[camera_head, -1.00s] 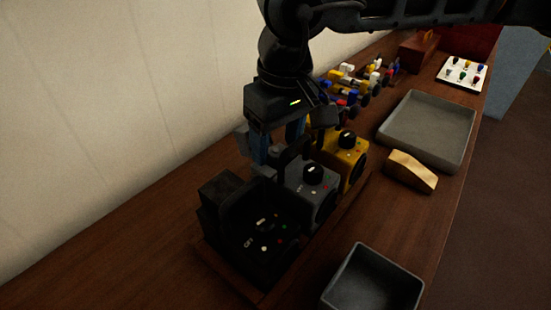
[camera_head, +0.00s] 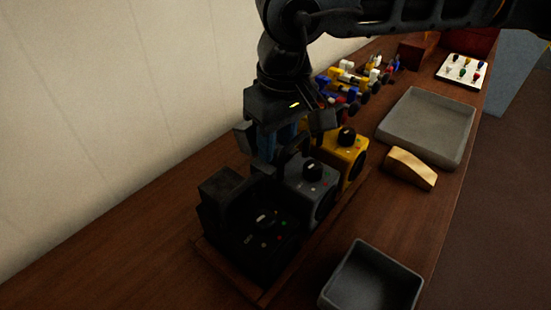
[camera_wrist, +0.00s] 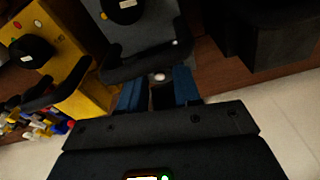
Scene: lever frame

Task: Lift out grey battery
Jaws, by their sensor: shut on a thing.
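The grey unit (camera_head: 311,183) with a black knob stands in the row between a black unit and a yellow unit. It also shows at the top of the wrist view (camera_wrist: 150,38), with a dark carrying bar across its edge. My gripper (camera_head: 278,152) points down at the back of the grey unit. In the wrist view its blue fingers (camera_wrist: 160,90) are closed on a narrow dark-looking piece behind the bar, which I take as the grey battery (camera_wrist: 162,98). Most of the battery is hidden by the fingers and shadow.
The black unit (camera_head: 262,235) and yellow unit (camera_head: 345,152) stand close on either side. A dark bin (camera_head: 372,280) is at the front, a grey tray (camera_head: 430,125) and a tan wedge-shaped block (camera_head: 410,168) at the right. Several coloured levers (camera_head: 352,82) stand farther back.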

